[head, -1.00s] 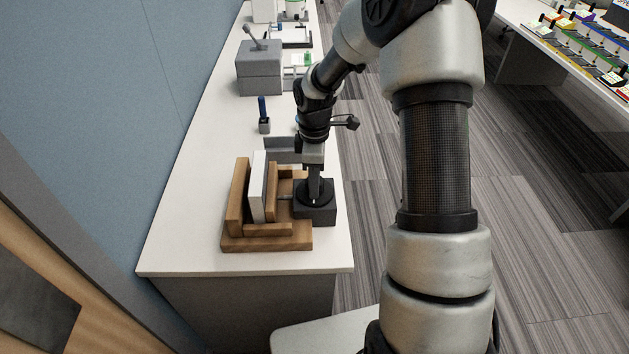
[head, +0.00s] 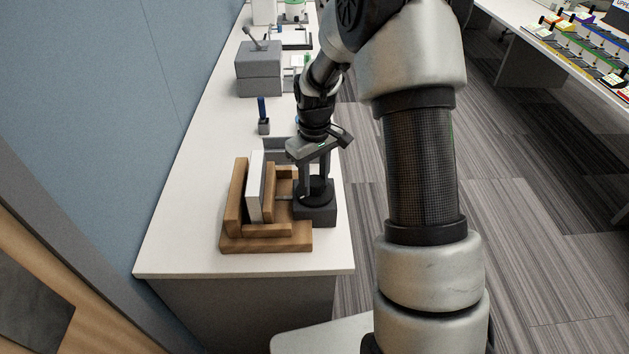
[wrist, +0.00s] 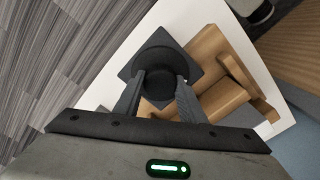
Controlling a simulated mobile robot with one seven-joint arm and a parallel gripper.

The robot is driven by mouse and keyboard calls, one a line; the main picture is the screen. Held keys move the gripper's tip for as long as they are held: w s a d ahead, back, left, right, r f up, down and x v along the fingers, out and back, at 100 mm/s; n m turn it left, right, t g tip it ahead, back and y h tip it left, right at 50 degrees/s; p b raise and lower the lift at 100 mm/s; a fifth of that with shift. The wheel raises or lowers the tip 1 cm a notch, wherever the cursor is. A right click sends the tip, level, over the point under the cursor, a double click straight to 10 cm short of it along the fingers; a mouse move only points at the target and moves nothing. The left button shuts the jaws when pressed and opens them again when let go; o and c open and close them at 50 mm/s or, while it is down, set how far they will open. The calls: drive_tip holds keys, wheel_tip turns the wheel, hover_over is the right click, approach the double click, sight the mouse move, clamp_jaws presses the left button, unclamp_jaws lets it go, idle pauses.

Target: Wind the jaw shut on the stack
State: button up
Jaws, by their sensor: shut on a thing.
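A wooden vise (head: 262,245) stands near the front end of the white bench. Its tall fixed jaw (head: 235,205) is on the left and its lower moving jaw (head: 269,190) on the right. The white stack (head: 255,188) stands upright between them; whether the moving jaw touches it I cannot tell. A black box (head: 318,216) with a round black knob (wrist: 158,88) sits at the vise's right side. My gripper (head: 314,188) points down from above, shut on the knob. In the wrist view its two fingers (wrist: 159,88) lie on opposite sides of the knob.
A blue-handled tool in a small holder (head: 263,118) and a grey box with a lever (head: 259,70) stand further back on the bench. A grey tray (head: 278,145) lies behind the vise. A blue wall (head: 90,110) runs along the left. The bench's front left corner is clear.

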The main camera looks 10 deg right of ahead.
sight(315, 180)
drive_tip(key=shift+m, duration=0.6)
drive_tip(key=o, duration=1)
drive_tip(key=shift+o, duration=0.2)
wheel_tip(315, 180, up, 18)
drive_tip(key=p, duration=0.1)
drive_tip(key=shift+f, duration=0.25)
